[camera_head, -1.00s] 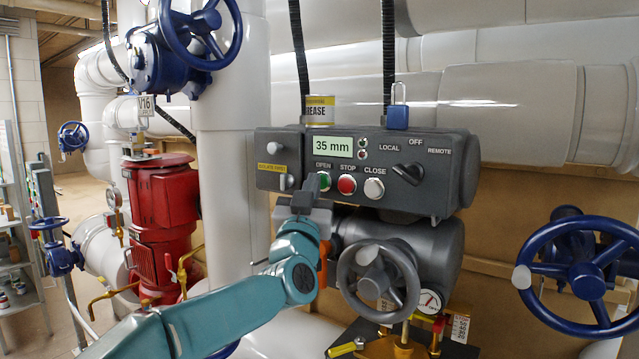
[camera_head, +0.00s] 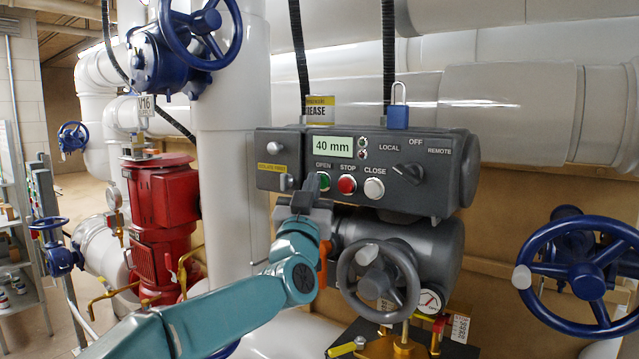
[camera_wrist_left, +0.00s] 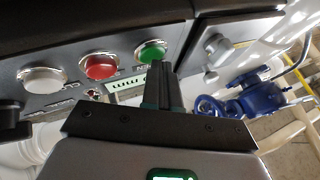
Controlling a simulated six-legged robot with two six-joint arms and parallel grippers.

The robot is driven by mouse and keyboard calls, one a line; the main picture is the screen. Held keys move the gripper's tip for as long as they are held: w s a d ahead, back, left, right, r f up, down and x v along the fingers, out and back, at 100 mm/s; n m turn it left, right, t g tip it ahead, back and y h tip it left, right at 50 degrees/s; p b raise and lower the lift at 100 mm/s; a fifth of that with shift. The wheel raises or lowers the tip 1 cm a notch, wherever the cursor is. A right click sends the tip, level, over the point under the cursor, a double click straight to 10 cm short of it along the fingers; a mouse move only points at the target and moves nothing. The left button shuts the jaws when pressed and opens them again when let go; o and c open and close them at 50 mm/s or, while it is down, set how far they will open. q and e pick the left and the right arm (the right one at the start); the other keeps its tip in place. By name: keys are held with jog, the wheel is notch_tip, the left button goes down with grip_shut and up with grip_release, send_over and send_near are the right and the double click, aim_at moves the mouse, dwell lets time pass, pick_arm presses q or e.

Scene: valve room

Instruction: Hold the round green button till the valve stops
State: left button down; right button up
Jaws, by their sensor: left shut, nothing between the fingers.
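The round green button (camera_head: 324,181) sits under the word OPEN on the grey control box (camera_head: 440,150). It also shows in the left wrist view (camera_wrist_left: 151,52). My left gripper (camera_head: 314,184) is shut and empty. Its fingertips are at the green button and cover part of it in the head view; they appear to press on it. The display (camera_head: 333,147) reads 40 mm. The red STOP button (camera_head: 347,185) and the white CLOSE button (camera_head: 374,188) are to the right of the green one. My right gripper is not in view.
A selector knob (camera_head: 408,173) is on the box's right part. A blue padlock (camera_head: 397,116) and a yellow grease tin (camera_head: 320,110) stand on top. A grey handwheel (camera_head: 378,283) is below, and a blue handwheel (camera_head: 585,278) is at the right.

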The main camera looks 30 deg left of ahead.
pick_arm(q)
jog(key=shift+s+b, duration=0.6)
jog(key=shift+s, duration=0.2)
jog(key=s+b, duration=0.2)
jog(key=s, duration=0.1)
jog(key=s+b, duration=0.1)
jog(key=s, duration=0.1)
jog(key=shift+a, duration=0.25)
dwell(0.4)
